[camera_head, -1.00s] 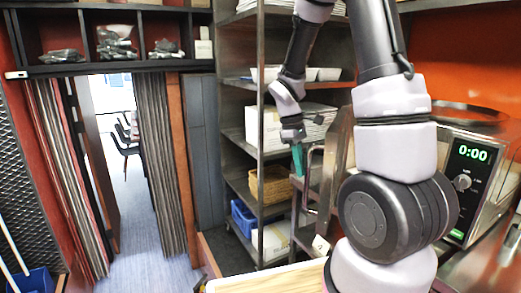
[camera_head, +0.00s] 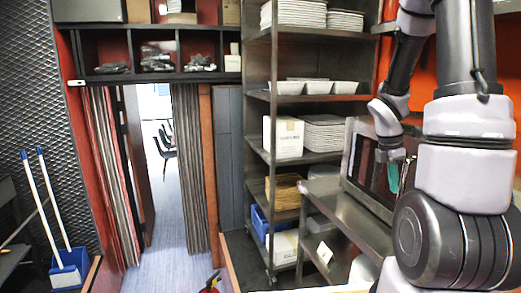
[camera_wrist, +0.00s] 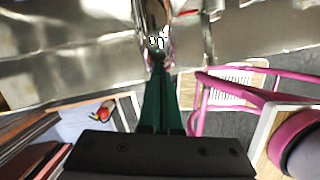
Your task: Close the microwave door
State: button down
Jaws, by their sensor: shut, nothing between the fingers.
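The microwave door (camera_head: 352,186), a steel frame around a dark window, stands out at the right of the head view above a steel counter. The microwave's body is hidden behind my arm, so the door's exact angle is hard to tell. My gripper (camera_head: 393,186) has green fingers, shut and empty, pointing down in front of the door's window. I cannot tell whether they touch it. In the wrist view the shut green fingers (camera_wrist: 158,75) point at a shiny steel surface (camera_wrist: 70,70) with a bright reflective strip at the tips.
A steel shelf rack (camera_head: 260,120) with plates, boxes and baskets stands left of the door. A steel counter (camera_head: 345,225) lies below it. A red extinguisher (camera_head: 210,284) stands on the floor in front. A doorway with open floor (camera_head: 175,262) is further left.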

aim_at(402, 182)
jog(key=d, duration=0.3)
jog(key=shift+w, duration=0.1)
jog(key=shift+d, duration=0.2)
jog(key=shift+d+r, duration=0.1)
jog(key=shift+d, duration=0.05)
jog(key=shift+w, duration=0.1)
